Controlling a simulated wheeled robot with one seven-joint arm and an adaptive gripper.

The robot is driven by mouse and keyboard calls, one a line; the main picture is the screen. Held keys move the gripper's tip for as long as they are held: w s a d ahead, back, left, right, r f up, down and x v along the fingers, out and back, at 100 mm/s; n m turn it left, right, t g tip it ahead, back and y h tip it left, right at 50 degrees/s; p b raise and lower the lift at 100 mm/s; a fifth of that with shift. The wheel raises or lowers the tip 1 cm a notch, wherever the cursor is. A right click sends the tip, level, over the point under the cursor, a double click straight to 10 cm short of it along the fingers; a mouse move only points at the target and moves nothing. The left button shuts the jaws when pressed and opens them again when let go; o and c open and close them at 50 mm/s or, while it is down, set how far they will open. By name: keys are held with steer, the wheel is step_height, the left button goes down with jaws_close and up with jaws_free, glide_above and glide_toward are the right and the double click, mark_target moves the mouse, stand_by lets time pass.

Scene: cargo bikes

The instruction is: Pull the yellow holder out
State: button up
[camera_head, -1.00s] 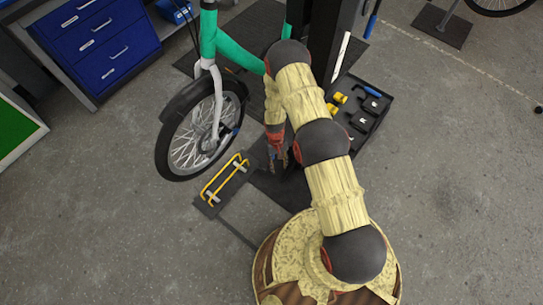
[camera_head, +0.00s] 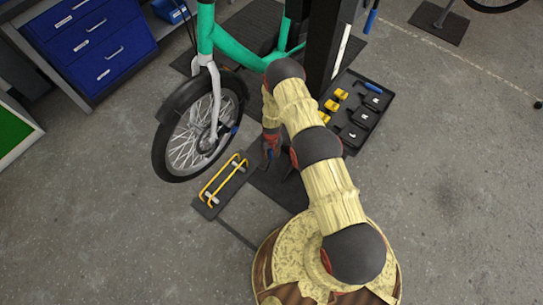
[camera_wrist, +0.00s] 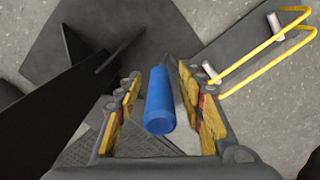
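The yellow holder (camera_head: 223,181) is a bent yellow wire frame with light clamps on a dark plate, low beside the front wheel. It also shows at the upper right of the wrist view (camera_wrist: 262,45). My gripper (camera_head: 270,151) is to the right of the holder and apart from it; my arm partly hides it. In the wrist view my gripper (camera_wrist: 161,80) has its yellow-padded fingers spread on both sides of a blue cylindrical handle (camera_wrist: 160,100). Gaps show between the handle and both fingers. What the handle's far end joins is unclear.
The green bike (camera_head: 240,48) and its front wheel (camera_head: 203,137) stand left of my arm. A black tool tray (camera_head: 377,105) with yellow pieces lies to the right, by a black post (camera_head: 325,45). Blue drawers (camera_head: 95,40) stand upper left.

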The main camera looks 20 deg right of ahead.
steer(key=shift+f, duration=0.25)
steer(key=shift+c, duration=0.6)
jaws_close()
